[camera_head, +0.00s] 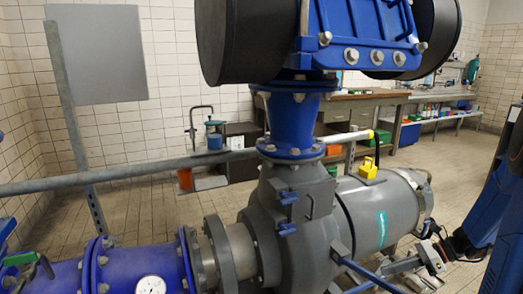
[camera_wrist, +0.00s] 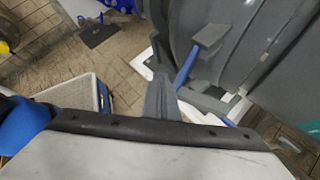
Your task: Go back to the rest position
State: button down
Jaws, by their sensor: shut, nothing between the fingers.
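My gripper (camera_head: 434,252) is low at the right in the head view, beside the end of the grey pump motor (camera_head: 378,208). It is small there and partly dark. In the wrist view, grey finger shapes (camera_wrist: 160,100) stand close together in the middle, with nothing seen held between them. The large grey ribbed body (camera_wrist: 250,45) fills the upper right of the wrist view. My blue arm comes in from the right edge of the head view.
Blue pipework (camera_head: 65,275) with a gauge (camera_head: 150,287) runs along the lower left. A grey rail (camera_head: 130,178) crosses the left side. A workbench (camera_head: 380,97) stands at the back right. Open tiled floor lies between the pump and bench. A white crate (camera_wrist: 75,93) shows in the wrist view.

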jog(key=s+a+r+n+g+h, duration=0.2)
jog(key=s+a+r+n+h, duration=0.3)
jog(key=s+a+r+n, duration=0.4)
jog(key=s+a+r+n+t+h, duration=0.2)
jog(key=s+r+n+h, duration=0.1)
jog(key=s+n, duration=0.3)
jog(key=s+a+r+n+t+h, duration=0.2)
jog(key=s+r+n+h, duration=0.1)
jog(key=s+n, duration=0.4)
jog(key=shift+s+r+n, duration=0.2)
jog(key=shift+s+n, duration=0.1)
jog(key=shift+n, duration=0.9)
